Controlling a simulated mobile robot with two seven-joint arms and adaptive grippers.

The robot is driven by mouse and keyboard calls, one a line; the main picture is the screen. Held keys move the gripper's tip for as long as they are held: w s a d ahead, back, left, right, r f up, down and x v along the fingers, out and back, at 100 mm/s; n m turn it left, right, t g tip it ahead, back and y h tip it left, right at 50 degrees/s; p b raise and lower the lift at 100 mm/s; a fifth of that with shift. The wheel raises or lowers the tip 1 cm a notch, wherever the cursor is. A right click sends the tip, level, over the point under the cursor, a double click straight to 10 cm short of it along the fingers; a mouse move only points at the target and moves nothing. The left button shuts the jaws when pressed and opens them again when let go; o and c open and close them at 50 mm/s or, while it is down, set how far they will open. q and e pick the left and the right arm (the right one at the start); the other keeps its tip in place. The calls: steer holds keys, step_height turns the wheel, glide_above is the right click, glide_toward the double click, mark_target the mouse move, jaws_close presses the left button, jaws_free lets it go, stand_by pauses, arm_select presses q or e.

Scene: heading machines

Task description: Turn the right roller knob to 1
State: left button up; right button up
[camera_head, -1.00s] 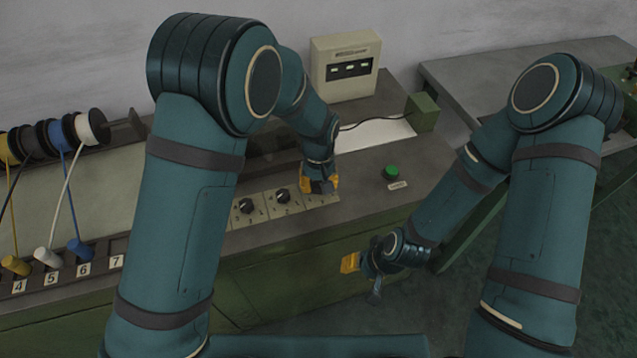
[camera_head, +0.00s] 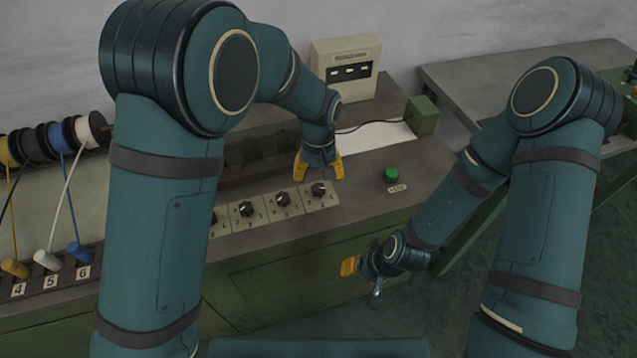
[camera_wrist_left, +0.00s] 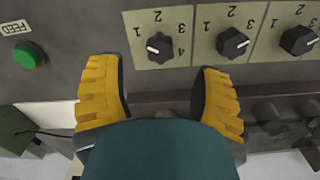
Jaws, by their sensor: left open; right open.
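The right roller knob (camera_head: 319,189) is a black dial on a pale plate, the rightmost of the row in the head view. In the left wrist view the same knob (camera_wrist_left: 159,46) is the leftmost, with digits 1 to 4 around it. Its white mark is on its left side, the side of the 1. My left gripper (camera_head: 319,168) is open and empty, above and behind this knob. In the wrist view its yellow fingers (camera_wrist_left: 160,72) are wide apart, just below the knob. My right gripper (camera_head: 350,265) is open and empty in front of the machine.
More knobs (camera_head: 283,198) stand to the left in the same row. A green button (camera_head: 391,175) is to the right. A beige box (camera_head: 346,68) with small displays and a green block (camera_head: 421,114) stand behind. Wire spools (camera_head: 91,129) are at the left.

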mark_target(319, 188)
arm_select(q)
step_height(319, 188, up, 6)
steer(key=shift+r, duration=0.2)
steer(key=shift+s+f, duration=0.1)
stand_by(0.5)
